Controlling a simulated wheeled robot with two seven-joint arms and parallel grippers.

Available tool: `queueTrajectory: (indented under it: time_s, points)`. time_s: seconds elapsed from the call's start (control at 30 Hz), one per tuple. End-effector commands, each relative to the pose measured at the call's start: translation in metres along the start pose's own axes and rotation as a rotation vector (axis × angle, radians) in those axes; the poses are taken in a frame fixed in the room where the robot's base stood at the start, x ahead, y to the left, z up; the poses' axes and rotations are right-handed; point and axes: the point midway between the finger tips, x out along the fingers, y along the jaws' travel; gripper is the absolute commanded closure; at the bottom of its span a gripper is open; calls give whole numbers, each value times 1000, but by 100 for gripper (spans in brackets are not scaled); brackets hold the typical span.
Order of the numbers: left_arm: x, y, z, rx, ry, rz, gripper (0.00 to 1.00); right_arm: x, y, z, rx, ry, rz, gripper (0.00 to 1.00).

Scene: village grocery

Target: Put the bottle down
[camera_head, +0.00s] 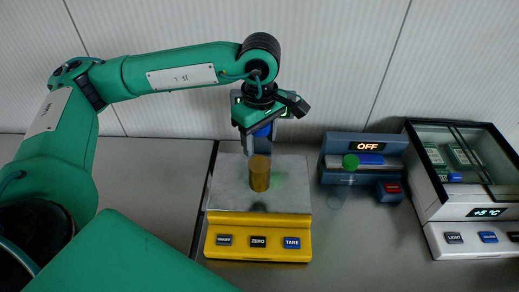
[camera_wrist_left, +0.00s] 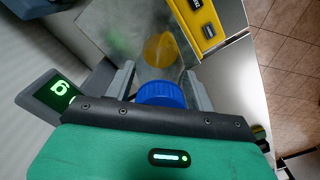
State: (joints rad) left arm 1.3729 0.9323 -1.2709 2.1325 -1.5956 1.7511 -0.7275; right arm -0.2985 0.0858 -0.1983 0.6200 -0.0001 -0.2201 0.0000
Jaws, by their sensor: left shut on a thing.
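My left gripper (camera_head: 262,132) points down above the metal plate of the yellow scale (camera_head: 258,222). In the left wrist view its two fingers are shut on either side of the bottle's blue cap (camera_wrist_left: 160,94). The bottle's body looks clear and is hard to make out. A gold-brown cylinder (camera_head: 260,173) shows below the gripper, over the plate; it also shows past the cap in the left wrist view (camera_wrist_left: 160,48). I cannot tell whether it is inside, behind or beside the bottle, or whether the bottle touches the plate. My right gripper is not in view.
Right of the scale stands a blue-grey device (camera_head: 362,146) reading OFF, with a green-capped clear tube or bottle (camera_head: 350,162) at it. A white glass-topped cooler (camera_head: 470,215) is at the far right. A ribbed wall is close behind. The counter left of the scale is clear.

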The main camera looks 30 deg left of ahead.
Motion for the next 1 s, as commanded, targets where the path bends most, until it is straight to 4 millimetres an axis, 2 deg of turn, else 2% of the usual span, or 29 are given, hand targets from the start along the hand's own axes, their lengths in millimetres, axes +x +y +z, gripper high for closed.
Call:
queueTrajectory:
  time_s: [0.3, 0.5, 0.93, 0.97, 1.0]
  points:
    - [33, -1, 0, -2, 0, -4, 91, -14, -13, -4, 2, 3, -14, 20]
    - [58, 0, 0, -3, 0, -1, 91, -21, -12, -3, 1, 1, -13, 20]
    - [65, 0, 0, -2, 1, 1, 91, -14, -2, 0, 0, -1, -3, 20]
    - [65, 0, 0, -2, 1, 1, 43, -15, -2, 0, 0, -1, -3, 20]
    - [64, 0, 0, -2, 1, 0, 35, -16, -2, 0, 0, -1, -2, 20]
